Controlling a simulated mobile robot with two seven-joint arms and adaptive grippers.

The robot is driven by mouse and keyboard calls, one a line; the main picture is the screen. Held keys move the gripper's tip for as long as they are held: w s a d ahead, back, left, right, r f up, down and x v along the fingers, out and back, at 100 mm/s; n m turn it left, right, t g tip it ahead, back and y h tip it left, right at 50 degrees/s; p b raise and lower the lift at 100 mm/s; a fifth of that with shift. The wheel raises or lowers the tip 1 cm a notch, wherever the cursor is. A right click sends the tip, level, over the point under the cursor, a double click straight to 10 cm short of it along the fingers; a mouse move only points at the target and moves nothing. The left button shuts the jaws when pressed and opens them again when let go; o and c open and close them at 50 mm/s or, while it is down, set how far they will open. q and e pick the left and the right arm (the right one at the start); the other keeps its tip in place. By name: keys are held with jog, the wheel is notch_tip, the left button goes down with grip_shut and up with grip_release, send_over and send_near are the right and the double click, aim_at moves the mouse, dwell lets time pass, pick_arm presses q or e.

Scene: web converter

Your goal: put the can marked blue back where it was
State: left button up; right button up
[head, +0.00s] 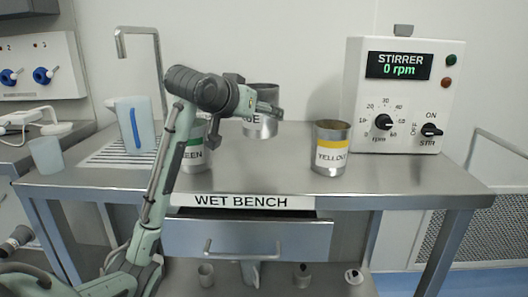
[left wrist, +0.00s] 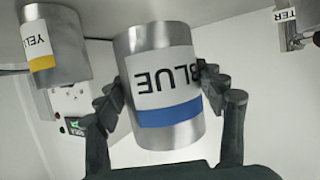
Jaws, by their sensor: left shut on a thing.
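My left gripper (head: 268,106) is shut on the blue-marked can (head: 262,128), a grey metal cylinder with a white label. The left wrist view shows this can (left wrist: 160,50) upside down in the picture, with "BLUE" and a blue band, between the two fingers (left wrist: 170,100). In the head view it is upright over the bench's back middle; I cannot tell if its base touches the bench. The green-marked can (head: 194,160) stands left of it, partly behind my arm. The yellow-marked can (head: 331,150) stands to the right. My right gripper is not in view.
The steel wet bench (head: 250,178) has clear top between the green and yellow cans. A stirrer box (head: 400,100) stands at the back right. A pitcher (head: 134,125) and bent metal pipe (head: 158,75) are at the left. A cup (head: 46,155) stands at the left edge.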

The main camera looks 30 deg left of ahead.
aim_at(252, 127)
pick_arm(q)
jog(key=f, duration=0.3)
jog(key=shift+s+f, duration=0.2)
jog(key=shift+f, duration=0.15)
notch_tip(252, 127, down, 3)
jog(key=shift+f, duration=0.6)
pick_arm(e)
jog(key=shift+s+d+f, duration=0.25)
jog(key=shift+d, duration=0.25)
